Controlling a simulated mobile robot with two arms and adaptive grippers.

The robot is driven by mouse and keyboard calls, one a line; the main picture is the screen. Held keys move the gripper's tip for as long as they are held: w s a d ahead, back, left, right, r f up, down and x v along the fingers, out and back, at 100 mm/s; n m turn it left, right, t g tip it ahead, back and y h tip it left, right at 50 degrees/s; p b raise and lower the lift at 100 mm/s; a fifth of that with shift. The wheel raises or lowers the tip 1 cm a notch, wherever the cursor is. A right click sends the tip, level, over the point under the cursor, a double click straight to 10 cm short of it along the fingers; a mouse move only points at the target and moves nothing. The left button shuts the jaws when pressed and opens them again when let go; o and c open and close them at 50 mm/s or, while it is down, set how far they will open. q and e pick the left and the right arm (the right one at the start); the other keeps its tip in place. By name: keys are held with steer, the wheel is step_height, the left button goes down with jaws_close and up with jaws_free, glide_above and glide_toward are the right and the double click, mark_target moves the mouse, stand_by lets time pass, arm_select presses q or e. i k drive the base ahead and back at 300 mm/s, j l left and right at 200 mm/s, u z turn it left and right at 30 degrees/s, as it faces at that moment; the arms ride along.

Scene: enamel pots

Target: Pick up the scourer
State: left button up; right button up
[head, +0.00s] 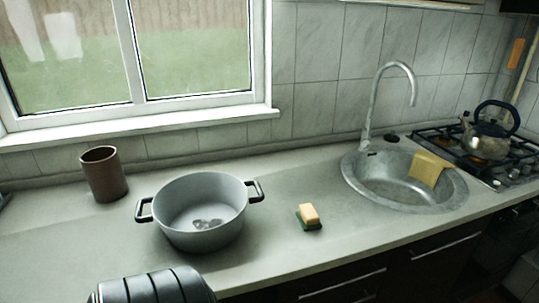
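The scourer (308,217), a small block with a yellow sponge top over a wider green layer, lies on the grey worktop. It is right of the grey pot and left of the sink. Neither of my grippers shows in the head view, so nothing is seen touching the scourer. Its near and upper sides are in plain view.
A two-handled grey pot (200,238) with something dark in its bottom stands left of it. A brown cup (104,174) is further left. A sink (362,186) with a tap and yellow cloth (428,168) and a hob with a kettle (489,135) are right. Worktop around the scourer is clear.

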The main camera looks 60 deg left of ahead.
mark_target(308, 218)
steer(key=u, duration=1.55)
